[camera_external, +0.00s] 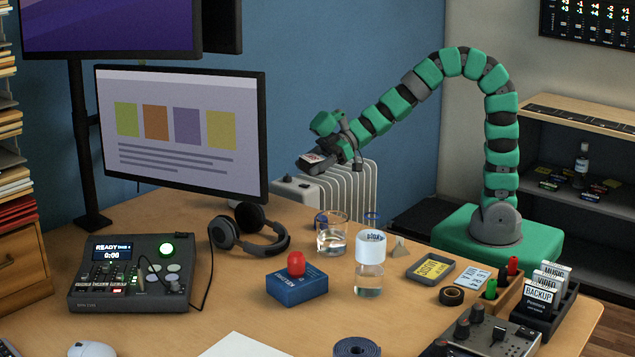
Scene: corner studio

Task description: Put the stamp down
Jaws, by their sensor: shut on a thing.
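My gripper (334,154) is at the end of the green segmented arm, high above the back of the desk and right of the monitor. It is shut on a small dark thing with a pale, red-marked face, likely the stamp (313,158). The thing is held in the air, tilted, clear of the desk. It is too small to make out in detail, and the fingers hide part of it. The wooden desk (215,310) lies below.
A blue box with a red knob (297,284), a glass of water (331,236), a labelled bottle (369,262) and headphones (247,238) stand mid-desk. A monitor (180,130) is left of my gripper and a white radiator (350,190) behind.

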